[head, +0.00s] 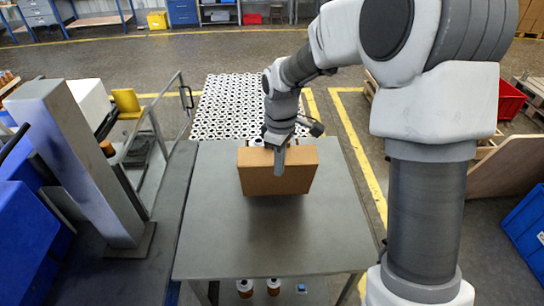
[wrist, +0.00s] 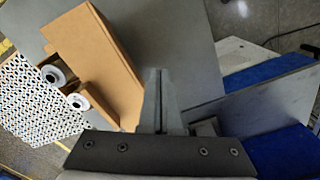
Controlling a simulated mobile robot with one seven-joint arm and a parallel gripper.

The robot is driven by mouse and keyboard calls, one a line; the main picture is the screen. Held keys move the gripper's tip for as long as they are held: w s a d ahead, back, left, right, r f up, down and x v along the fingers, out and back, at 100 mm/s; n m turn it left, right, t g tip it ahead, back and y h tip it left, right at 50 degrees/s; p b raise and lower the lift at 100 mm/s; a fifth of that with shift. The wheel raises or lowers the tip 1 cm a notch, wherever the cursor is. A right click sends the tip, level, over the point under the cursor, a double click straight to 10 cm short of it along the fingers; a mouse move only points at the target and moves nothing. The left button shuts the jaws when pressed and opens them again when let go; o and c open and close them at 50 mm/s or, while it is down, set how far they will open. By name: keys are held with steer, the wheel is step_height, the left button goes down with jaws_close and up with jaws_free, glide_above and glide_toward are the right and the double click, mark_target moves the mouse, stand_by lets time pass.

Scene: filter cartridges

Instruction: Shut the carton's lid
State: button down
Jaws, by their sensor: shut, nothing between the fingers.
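The brown carton (head: 247,174) stands on the grey table, toward its far edge. A broad cardboard panel, which looks like its lid, faces me and hides most of the inside in the head view. In the wrist view the carton (wrist: 108,50) lies left of my fingers, with two white-topped cartridges (wrist: 55,76) showing past the panel's left edge. The lid looks open. My gripper (head: 279,170) is shut and empty, pointing down in front of the panel; it also shows in the wrist view (wrist: 160,75). I cannot tell whether the fingers touch the cardboard.
The near part of the grey table (head: 240,240) is clear. A white patterned surface with dark spots (head: 240,100) lies beyond its far edge. A metal rail (head: 155,130) and grey post (head: 85,160) stand at left. Two cartridges (head: 273,286) show below the table's near edge.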

step_height(320, 180, down, 4)
steer(key=b, duration=0.2)
steer(key=shift+f+b, duration=0.15)
steer(key=shift+b, duration=0.25)
stand_by(0.4)
steer(key=shift+w+r+p, duration=0.2)
steer(key=shift+w+p, duration=0.5)
steer(key=shift+w, duration=1.05)
steer(key=shift+w+r+p, duration=0.4)
steer(key=shift+w+p, duration=0.1)
steer(key=shift+w, duration=0.15)
steer(key=shift+w+r+p, duration=0.4)
steer(key=shift+w+p, duration=0.1)
steer(key=shift+w, duration=0.15)
steer(key=shift+r, duration=0.1)
